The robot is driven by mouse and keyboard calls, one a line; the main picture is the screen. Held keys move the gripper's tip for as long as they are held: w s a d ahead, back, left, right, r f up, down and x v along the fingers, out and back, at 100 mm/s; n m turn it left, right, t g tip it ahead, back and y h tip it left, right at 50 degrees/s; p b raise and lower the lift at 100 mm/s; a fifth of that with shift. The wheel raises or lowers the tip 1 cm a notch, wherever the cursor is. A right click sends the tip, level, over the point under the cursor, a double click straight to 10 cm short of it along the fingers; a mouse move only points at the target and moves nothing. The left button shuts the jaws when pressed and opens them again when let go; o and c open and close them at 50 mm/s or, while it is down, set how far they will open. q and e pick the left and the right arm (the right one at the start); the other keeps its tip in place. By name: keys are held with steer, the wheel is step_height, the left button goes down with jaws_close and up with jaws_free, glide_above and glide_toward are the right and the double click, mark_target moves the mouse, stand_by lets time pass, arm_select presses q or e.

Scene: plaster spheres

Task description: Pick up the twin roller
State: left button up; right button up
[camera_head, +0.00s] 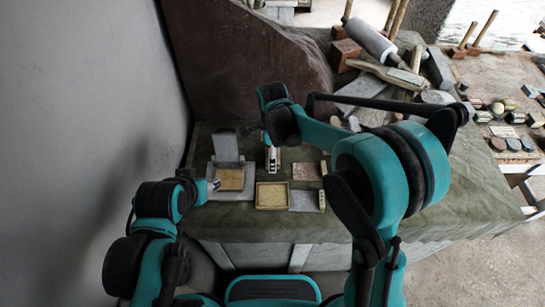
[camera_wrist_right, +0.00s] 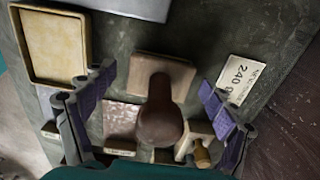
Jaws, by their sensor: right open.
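A piece with a brown, pear-shaped handle (camera_wrist_right: 160,120) on a pale block (camera_wrist_right: 135,75) lies between the fingers of my right gripper (camera_wrist_right: 155,82) in the right wrist view. It appears to be the twin roller, but its rollers do not show clearly. The right gripper is open, with a purple-padded finger on each side, apart from the piece. In the head view my right gripper (camera_head: 272,160) points down over the table, hiding what is under it. My left gripper (camera_head: 214,185) is at the table's left, beside a tan board; its jaws are too small to read.
A shallow yellowish tray (camera_wrist_right: 20,45) lies left in the wrist view, also in the head view (camera_head: 272,206). A card marked 240 (camera_wrist_right: 240,80) lies right. A small wooden-handled tool (camera_wrist_right: 202,155) sits close to the right finger. Blocks and a large grey roller (camera_head: 370,40) are piled behind.

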steer(key=c, duration=1.4)
steer(key=shift+o, duration=0.2)
steer(key=shift+r+p, duration=0.35)
steer(key=shift+r, duration=0.25)
step_height(320, 180, up, 3)
steer(key=shift+p, duration=0.65)
steer(key=s+d+r+p, duration=0.2)
steer(key=s+d+r, duration=0.4)
steer(key=d, duration=0.4)
steer(key=shift+r+p, duration=0.35)
steer(key=shift+p, duration=0.05)
steer(key=o, duration=0.7)
steer(key=c, duration=0.5)
